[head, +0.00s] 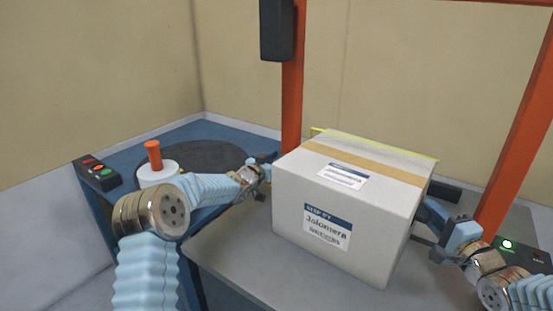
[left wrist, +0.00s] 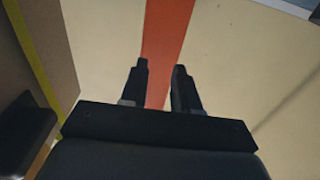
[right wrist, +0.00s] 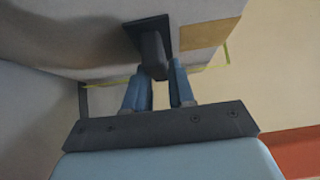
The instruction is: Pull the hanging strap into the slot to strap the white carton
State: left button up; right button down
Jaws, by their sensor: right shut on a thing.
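The white carton (head: 325,215) stands on the grey table, with brown tape and labels on it. A thin yellow strap (head: 375,143) lies along the far edge of its top; it also shows in the left wrist view (left wrist: 33,55) and the right wrist view (right wrist: 228,52). My left gripper (head: 265,173) is just left of the carton, open, with nothing between its fingers (left wrist: 160,80). My right gripper (head: 428,212) is at the carton's right side, its fingers shut on a dark tab (right wrist: 152,45). I cannot tell how the tab joins the strap. The slot cannot be made out.
Orange posts (head: 292,90) and (head: 515,130) rise behind and right of the carton. A black box (head: 277,30) hangs on the left post. At left are a button panel (head: 96,172) and a white disc with an orange knob (head: 153,156). The grey table (head: 235,245) is bare in front.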

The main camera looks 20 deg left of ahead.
pick_arm(q)
jog(key=v, duration=1.2)
pick_arm(e)
jog(key=shift+f, duration=0.1)
dwell(1.0)
jog(key=c, duration=0.9)
grip_release()
